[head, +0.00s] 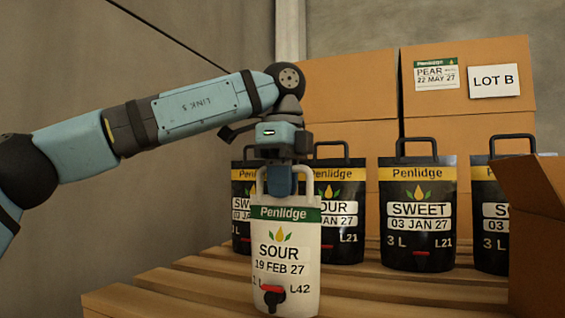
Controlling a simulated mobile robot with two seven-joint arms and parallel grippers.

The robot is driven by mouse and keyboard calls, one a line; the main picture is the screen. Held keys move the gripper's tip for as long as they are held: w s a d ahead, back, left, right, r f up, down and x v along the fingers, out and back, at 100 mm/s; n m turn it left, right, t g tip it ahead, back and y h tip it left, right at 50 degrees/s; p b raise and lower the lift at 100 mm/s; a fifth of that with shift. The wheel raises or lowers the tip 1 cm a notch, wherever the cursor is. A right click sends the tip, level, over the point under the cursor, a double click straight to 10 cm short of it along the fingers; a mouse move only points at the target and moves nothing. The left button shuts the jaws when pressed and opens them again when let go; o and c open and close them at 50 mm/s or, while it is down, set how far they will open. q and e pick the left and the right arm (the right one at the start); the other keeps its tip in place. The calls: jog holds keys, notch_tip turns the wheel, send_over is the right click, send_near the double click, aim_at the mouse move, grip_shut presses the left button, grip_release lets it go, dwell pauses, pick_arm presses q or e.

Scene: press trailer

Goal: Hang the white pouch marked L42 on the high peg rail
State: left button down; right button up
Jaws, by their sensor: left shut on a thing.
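The white pouch (286,240) has a green Penlidge band, the words SOUR and 19 FEB 27, the mark L42 and a red and black tap low on its front. My left gripper (281,182) points down and is shut on the pouch's white handle. The pouch hangs upright below it, in front of the black pouches. I cannot tell whether its base touches the slatted wood. The high peg rail is not in view. My right gripper is not in view.
Several black Penlidge pouches (418,235) stand on the slatted wooden surface (190,285). Large cardboard boxes (345,105), one marked LOT B, stand behind them. An open carton (538,225) is at the right edge. The slats at the left are bare.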

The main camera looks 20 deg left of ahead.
pick_arm(q)
jog(key=shift+f, duration=0.35)
jog(key=shift+a+f, duration=0.1)
jog(key=shift+f, duration=0.2)
jog(key=c, duration=1.2)
grip_release()
jog(key=shift+o, duration=0.2)
jog(key=shift+f, duration=0.2)
jog(key=r, duration=0.1)
jog(key=r+b, duration=0.1)
jog(key=r, duration=0.1)
jog(key=r+b, duration=0.1)
jog(key=r, duration=0.1)
jog(key=shift+w+d+r, duration=0.1)
jog(key=shift+w+d, duration=0.15)
jog(key=shift+d, duration=0.1)
notch_tip(320, 180, up, 7)
jog(key=p, duration=0.2)
send_over(288, 219)
jog(key=shift+w+a+r, duration=0.1)
jog(key=shift+w+a, duration=0.05)
jog(key=shift+w, duration=0.2)
jog(key=shift+r, duration=0.7)
jog(key=shift+w, duration=0.15)
